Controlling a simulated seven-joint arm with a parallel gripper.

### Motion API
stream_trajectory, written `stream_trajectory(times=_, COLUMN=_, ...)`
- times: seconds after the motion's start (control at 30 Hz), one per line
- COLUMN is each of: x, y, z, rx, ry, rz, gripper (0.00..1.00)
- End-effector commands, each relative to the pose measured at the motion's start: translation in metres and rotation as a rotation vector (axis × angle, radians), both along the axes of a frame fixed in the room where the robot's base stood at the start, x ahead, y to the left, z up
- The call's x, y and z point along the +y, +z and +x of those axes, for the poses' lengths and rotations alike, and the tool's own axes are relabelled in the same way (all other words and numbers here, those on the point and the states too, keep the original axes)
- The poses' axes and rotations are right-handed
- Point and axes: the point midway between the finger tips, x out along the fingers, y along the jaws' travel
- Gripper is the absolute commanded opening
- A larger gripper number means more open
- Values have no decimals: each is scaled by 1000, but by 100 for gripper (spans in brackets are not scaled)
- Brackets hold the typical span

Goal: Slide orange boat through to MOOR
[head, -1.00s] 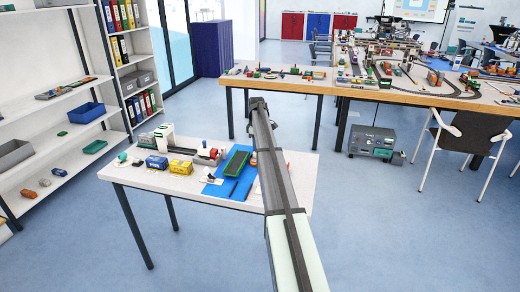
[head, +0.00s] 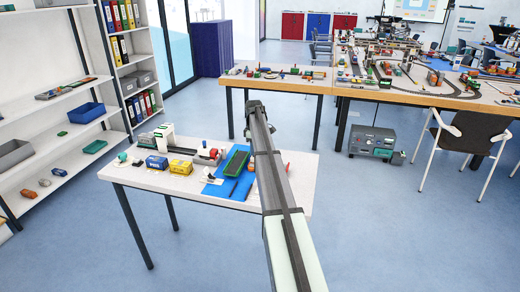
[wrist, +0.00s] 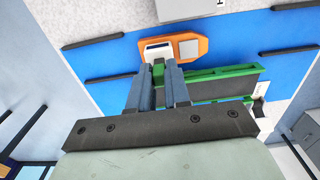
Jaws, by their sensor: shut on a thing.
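The orange boat (wrist: 190,49), with a white cabin and a pale grey deck patch, lies on the blue mat (wrist: 62,95) just beyond my fingertips in the wrist view. My gripper (wrist: 158,78) is shut on a small green upright piece by the boat's cabin; the fingers hide its base. In the head view my arm hides the boat, and the fingertips of my gripper do not show clearly. A grey block with a partly cut-off dark letter (wrist: 190,8) stands at the wrist view's top edge. I cannot read MOOR anywhere.
A long green channel (wrist: 215,76) lies right of my fingers; a green trough also shows on the near table (head: 237,162). Black bars (wrist: 92,42) lie on the mat. Yellow (head: 181,165) and blue (head: 157,162) blocks stand to the left on the near table.

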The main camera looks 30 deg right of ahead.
Motion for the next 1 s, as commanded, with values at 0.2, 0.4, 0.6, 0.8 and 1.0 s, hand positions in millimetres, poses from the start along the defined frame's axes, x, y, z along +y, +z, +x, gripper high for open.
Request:
stream_trajectory(times=0.2, x=7, y=0, z=-7, rx=-1, ry=1, rz=1, gripper=0)
stream_trajectory(times=0.4, x=13, y=0, z=-13, rx=-1, ry=0, rz=1, gripper=0)
stream_trajectory(times=0.6, x=18, y=0, z=-18, rx=-1, ry=0, rz=1, gripper=0)
stream_trajectory(times=0.8, x=24, y=0, z=-24, rx=-1, ry=0, rz=1, gripper=0)
stream_trajectory(times=1.0, x=30, y=0, z=-30, rx=-1, ry=0, rz=1, gripper=0)
